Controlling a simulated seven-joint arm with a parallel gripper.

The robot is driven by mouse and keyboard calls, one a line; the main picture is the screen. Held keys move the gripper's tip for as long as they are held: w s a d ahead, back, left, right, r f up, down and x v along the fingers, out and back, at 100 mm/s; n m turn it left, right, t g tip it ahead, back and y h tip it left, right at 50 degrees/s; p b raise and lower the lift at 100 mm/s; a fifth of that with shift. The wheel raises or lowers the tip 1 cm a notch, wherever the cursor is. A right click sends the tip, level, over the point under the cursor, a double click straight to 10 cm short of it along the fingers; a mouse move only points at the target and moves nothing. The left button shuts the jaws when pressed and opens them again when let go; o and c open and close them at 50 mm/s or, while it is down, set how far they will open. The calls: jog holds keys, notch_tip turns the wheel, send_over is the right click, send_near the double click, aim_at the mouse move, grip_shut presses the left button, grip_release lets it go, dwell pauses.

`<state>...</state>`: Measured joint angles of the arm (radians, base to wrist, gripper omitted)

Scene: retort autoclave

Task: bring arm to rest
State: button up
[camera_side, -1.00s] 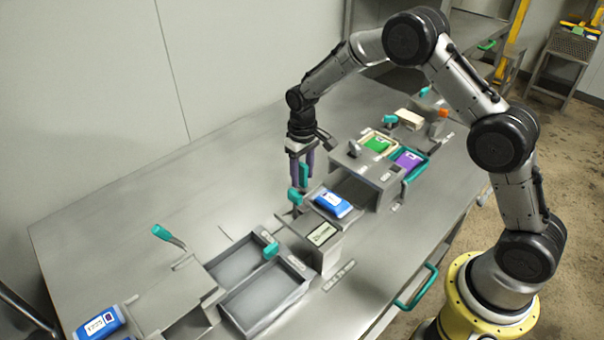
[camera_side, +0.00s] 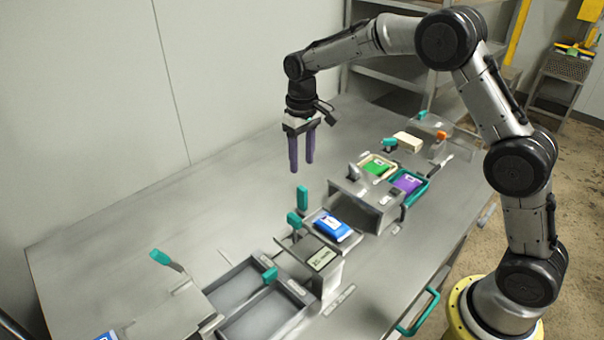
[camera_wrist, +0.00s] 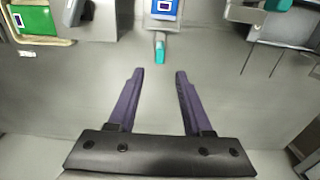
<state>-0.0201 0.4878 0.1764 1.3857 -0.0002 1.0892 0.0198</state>
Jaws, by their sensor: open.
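My gripper (camera_side: 302,165) has two purple fingers pointing down. It is open and empty, raised above the bare metal table behind the row of devices. In the wrist view my gripper (camera_wrist: 160,72) shows its fingers apart with only table between them. A teal handle (camera_side: 302,198) stands upright below and clear of the fingers; it also shows in the wrist view (camera_wrist: 160,47), ahead of the fingertips. A blue pouch (camera_side: 332,228) lies in the device beside that handle, and it shows at the top of the wrist view (camera_wrist: 163,8).
A green packet (camera_side: 376,168) and a purple packet (camera_side: 407,184) lie in trays at the right. Two open compartments (camera_side: 262,312) and a teal-tipped lever (camera_side: 160,257) are at the left. The table's back left area (camera_side: 190,200) is clear.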

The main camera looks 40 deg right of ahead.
jog(key=shift+r, duration=0.65)
jog(key=s+r+t, duration=0.4)
jog(key=s+r, duration=0.8)
jog(key=r, duration=0.5)
jog(key=s+f, duration=0.3)
jog(key=s, duration=0.7)
jog(key=s+d+f+t, duration=0.1)
jog(key=s+f, duration=0.3)
jog(key=s, duration=0.7)
jog(key=shift+f+t, duration=0.2)
jog(key=shift+t, duration=0.1)
